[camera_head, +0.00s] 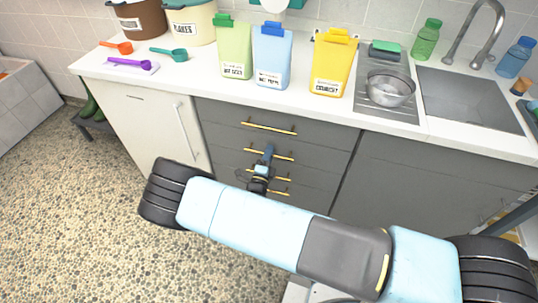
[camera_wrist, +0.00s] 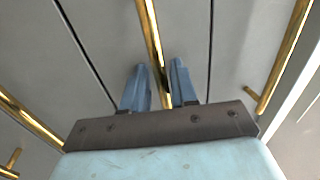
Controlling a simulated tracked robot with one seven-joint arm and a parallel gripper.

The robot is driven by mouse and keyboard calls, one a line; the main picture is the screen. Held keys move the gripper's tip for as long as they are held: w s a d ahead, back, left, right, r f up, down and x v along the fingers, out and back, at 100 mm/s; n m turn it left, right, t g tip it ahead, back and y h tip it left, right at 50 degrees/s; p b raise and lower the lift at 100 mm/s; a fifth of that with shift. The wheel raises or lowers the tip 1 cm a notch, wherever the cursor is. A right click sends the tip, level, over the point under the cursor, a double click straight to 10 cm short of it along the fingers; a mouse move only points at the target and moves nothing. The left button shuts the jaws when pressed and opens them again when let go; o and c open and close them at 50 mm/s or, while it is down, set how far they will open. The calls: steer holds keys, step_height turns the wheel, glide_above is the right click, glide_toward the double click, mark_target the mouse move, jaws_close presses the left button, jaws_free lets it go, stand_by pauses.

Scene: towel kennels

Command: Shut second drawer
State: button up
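The dark grey drawer unit stands under the white counter, with several brass bar handles one above another. The second drawer (camera_head: 225,139) has the second brass handle (camera_head: 283,157) from the top. In the head view its front looks about level with the others; a small gap cannot be ruled out. My gripper (camera_head: 268,151) is at the middle of this handle. In the wrist view my gripper (camera_wrist: 159,68) has its two blue fingers apart, one on each side of a brass handle (camera_wrist: 151,30). A narrow space shows beside the bar; firm contact is not visible.
The top drawer handle (camera_head: 269,128) is just above my gripper, with lower handles (camera_head: 275,191) below. A white cupboard door (camera_head: 150,125) is on the left. Bottles and containers, including a yellow one (camera_head: 333,65), stand on the counter (camera_head: 200,75). The speckled floor (camera_head: 70,210) is clear at left.

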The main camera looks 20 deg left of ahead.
steer(key=a+v, duration=0.1)
steer(key=v, duration=1.2)
steer(key=shift+s+d, duration=0.4)
steer(key=shift+d, duration=0.1)
steer(key=shift+f, duration=0.15)
